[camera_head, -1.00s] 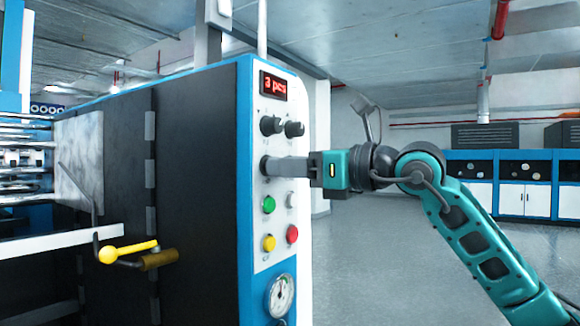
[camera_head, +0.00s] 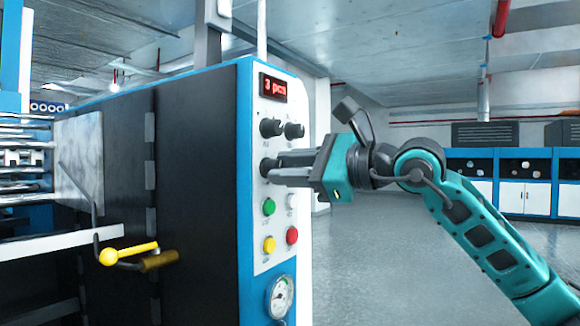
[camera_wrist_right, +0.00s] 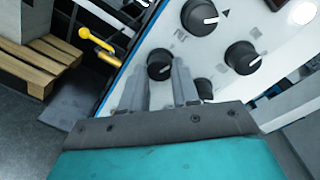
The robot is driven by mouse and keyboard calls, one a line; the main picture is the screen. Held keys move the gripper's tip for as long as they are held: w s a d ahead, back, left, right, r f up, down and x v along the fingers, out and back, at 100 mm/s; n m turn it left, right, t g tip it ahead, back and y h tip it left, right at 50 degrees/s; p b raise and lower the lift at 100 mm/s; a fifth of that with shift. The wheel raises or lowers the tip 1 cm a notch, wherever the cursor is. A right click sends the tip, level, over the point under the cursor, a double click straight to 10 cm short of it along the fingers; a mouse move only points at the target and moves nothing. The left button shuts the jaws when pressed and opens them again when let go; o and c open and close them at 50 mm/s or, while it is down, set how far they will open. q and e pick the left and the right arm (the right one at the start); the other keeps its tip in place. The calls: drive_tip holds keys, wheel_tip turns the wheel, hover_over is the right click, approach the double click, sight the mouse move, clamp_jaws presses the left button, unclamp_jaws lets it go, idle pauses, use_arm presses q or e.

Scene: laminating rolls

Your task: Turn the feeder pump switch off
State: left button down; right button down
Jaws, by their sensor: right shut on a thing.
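The control panel (camera_head: 258,215) of the machine carries black rotary switches. My right gripper (camera_head: 273,170) is at the lower left black switch (camera_head: 266,164) and shut on it. In the right wrist view, the fingertips (camera_wrist_right: 164,72) stand on either side of this switch (camera_wrist_right: 159,62), and its white pointer mark shows. The labels are too small to read, so I cannot tell by name which switch is the feeder pump's. Another black switch (camera_wrist_right: 204,88) is partly hidden behind a finger. My left gripper is not in view.
Two black switches, upper left (camera_head: 270,126) and upper right (camera_head: 294,130), sit above the gripper. Below are green (camera_head: 269,206), white (camera_head: 291,201), yellow (camera_head: 269,243) and red (camera_head: 292,235) buttons and a gauge (camera_head: 281,296). The floor at right is clear.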

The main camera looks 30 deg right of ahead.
drive_tip(key=shift+n, duration=1.5)
drive_tip(key=c, duration=0.8)
unclamp_jaws()
drive_tip(key=shift+s, duration=0.1)
drive_tip(key=b+v, duration=0.8)
drive_tip(key=v, duration=0.4)
drive_tip(key=shift+s+d+r, duration=0.1)
drive_tip(key=shift+s+r, duration=0.05)
drive_tip(key=shift+s, duration=0.25)
